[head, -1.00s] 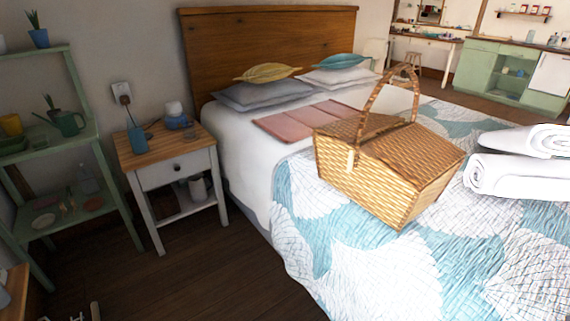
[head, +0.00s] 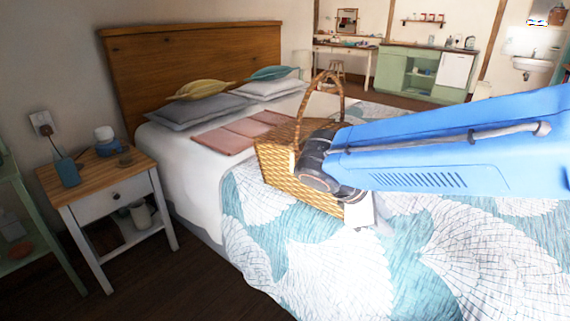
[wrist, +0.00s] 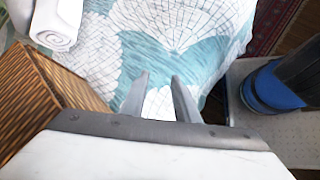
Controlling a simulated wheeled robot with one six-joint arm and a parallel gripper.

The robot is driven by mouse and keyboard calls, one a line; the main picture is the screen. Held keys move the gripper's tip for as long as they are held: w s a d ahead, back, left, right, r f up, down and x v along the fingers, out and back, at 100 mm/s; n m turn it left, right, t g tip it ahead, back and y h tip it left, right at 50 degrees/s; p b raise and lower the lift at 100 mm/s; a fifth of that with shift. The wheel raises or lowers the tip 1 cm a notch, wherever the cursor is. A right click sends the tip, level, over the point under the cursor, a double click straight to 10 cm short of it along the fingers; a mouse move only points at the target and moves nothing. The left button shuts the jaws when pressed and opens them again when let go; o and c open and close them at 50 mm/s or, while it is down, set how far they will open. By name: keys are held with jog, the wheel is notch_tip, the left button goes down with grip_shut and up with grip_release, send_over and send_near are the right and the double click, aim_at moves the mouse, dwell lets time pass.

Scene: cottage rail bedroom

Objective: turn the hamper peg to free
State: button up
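The wicker hamper (head: 280,165) stands on the bed with its arched handle (head: 318,92) upright. In the head view my blue arm covers its right part. A small pale piece that looks like the peg (head: 293,158) shows on its near side; I cannot tell which way it is turned. In the wrist view the hamper (wrist: 40,105) is at the left edge, and no peg shows there. My gripper (wrist: 160,88) is open and empty above the quilt, to the right of the hamper and apart from it. In the head view its fingers are mostly hidden.
The bed's quilt (head: 300,240) is clear in front of the hamper. A rolled white towel (wrist: 57,22) lies beyond it in the wrist view. A nightstand (head: 105,195) with a blue bottle (head: 66,172) stands left of the bed, by a green shelf (head: 30,235).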

jog(key=w+a+r+n+t+h, duration=0.25)
jog(key=w+a+n, duration=0.2)
jog(key=a, duration=0.45)
jog(key=n+t, duration=0.9)
send_near(291, 160)
jog(key=shift+h, duration=0.25)
jog(key=x, duration=0.8)
jog(key=shift+a+f, duration=0.1)
jog(key=shift+a, duration=0.1)
jog(key=shift+c, duration=0.3)
grip_shut()
